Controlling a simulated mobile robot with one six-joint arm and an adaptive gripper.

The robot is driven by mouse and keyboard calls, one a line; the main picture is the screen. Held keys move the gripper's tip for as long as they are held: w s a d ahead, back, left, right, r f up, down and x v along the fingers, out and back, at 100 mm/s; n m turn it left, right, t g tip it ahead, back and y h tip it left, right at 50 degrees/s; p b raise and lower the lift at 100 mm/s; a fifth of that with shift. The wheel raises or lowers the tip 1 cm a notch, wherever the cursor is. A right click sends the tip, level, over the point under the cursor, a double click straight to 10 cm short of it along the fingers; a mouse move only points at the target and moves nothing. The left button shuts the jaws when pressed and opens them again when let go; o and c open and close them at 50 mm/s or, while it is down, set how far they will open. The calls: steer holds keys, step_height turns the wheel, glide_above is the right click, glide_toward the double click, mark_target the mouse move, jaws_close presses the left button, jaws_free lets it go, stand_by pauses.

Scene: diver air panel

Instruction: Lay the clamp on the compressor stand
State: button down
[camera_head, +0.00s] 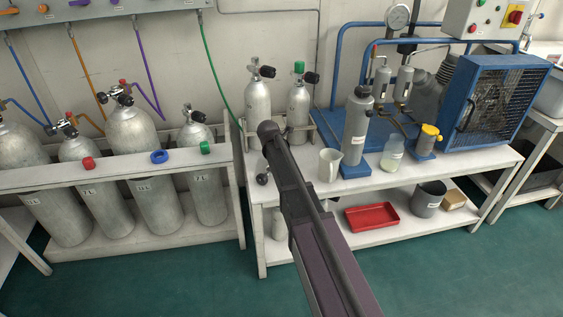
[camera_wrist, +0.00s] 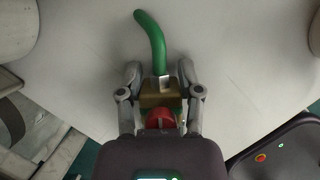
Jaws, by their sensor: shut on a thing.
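In the wrist view my gripper (camera_wrist: 160,82) is shut on the clamp (camera_wrist: 161,96), a brass-coloured block with a red knob. A short curved green hose (camera_wrist: 151,38) extends from it away from me. The held clamp is over the pale top of the compressor stand; I cannot tell whether it touches. In the head view the compressor stand (camera_head: 440,168) is a white two-level table. My arm crosses its left part and hides my gripper and the clamp there.
On the stand are a white jug (camera_head: 329,165), grey filter cylinder (camera_head: 356,128), clear bottle (camera_head: 392,152), two small cylinders (camera_head: 257,100) and the blue-framed compressor (camera_head: 492,103). A red tray (camera_head: 371,217) lies on the lower shelf. A cylinder rack (camera_head: 115,170) stands left. The stand's front right top looks clear.

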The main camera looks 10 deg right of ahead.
steer(key=shift+c, duration=0.9)
jaws_free()
